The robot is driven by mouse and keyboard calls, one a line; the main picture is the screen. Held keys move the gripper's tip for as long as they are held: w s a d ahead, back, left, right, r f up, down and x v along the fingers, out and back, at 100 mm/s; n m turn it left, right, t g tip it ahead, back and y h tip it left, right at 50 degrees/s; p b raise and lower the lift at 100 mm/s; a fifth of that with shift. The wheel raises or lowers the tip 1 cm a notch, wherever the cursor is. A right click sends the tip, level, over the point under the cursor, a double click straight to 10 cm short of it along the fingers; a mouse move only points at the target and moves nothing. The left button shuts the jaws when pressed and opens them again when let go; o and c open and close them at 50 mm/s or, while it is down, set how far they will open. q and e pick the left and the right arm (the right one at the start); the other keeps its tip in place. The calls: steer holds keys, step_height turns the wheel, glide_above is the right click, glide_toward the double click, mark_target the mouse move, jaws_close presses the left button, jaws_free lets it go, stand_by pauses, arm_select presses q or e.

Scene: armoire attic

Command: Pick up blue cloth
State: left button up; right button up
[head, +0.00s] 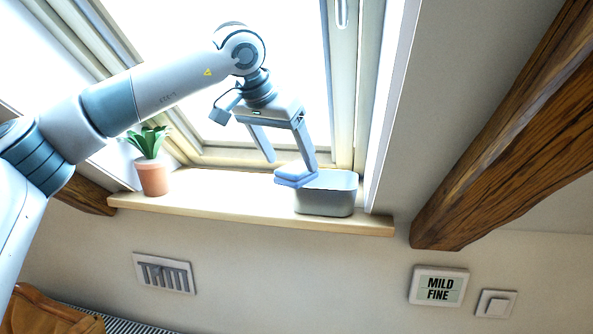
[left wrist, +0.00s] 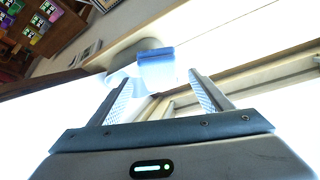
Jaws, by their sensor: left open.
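The blue cloth (head: 296,179) is a small, pale blue folded piece at the left rim of a grey bin (head: 328,203) on the window sill. It also shows in the left wrist view (left wrist: 157,66), beyond and roughly between the fingertips. My left gripper (head: 291,168) is open and points down over the sill. In the head view its right finger overlaps the cloth; I cannot tell whether they touch. The left finger's tip is up and left of the cloth, against the bright window. My right gripper is out of view.
A potted plant (head: 153,176) stands at the left end of the wooden sill (head: 230,208). The sill between plant and bin is clear. The slanted window frame (head: 341,90) rises close behind the gripper. A wooden beam (head: 500,130) slopes at right.

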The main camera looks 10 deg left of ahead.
mark_target(294, 167)
arm_select(q)
steer(key=p+x, duration=0.1)
steer(key=x, duration=0.1)
steer(key=shift+w+d+f+p, duration=0.1)
steer(key=shift+w+f+p, duration=0.15)
steer(key=shift+f+p, duration=0.05)
steer(key=shift+w+d+f, duration=0.1)
steer(key=shift+w+f, duration=0.05)
steer(key=shift+f, duration=0.25)
steer(key=c, duration=1.2)
